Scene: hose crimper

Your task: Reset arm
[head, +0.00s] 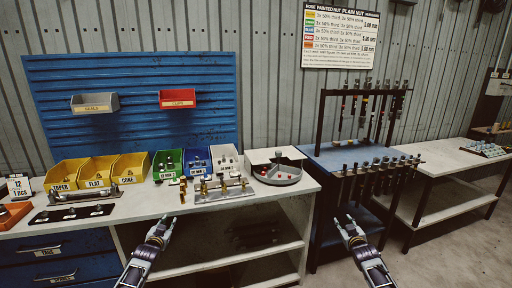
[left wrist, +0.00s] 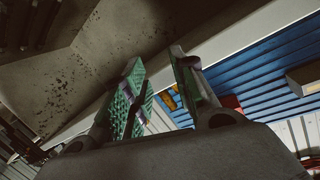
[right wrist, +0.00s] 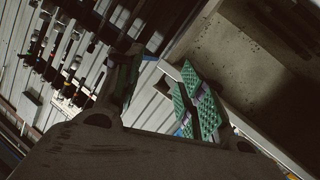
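My left gripper (head: 163,228) is in front of the white workbench's front edge, apart from everything on the bench. In the left wrist view its green-padded fingers (left wrist: 158,95) stand apart with nothing between them. My right gripper (head: 347,226) is in front of the blue hose rack stand, with its fingers spread. In the right wrist view its fingers (right wrist: 160,98) stand apart and empty. Both grippers touch nothing that I can see.
The workbench (head: 150,204) carries yellow bins (head: 97,172), green, blue and white bins, brass fittings (head: 224,189) and a round grey tray (head: 279,174). The hose rack (head: 322,120) holds several hanging hoses. A side table (head: 440,162) stands right. Open floor (head: 460,250) lies at lower right.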

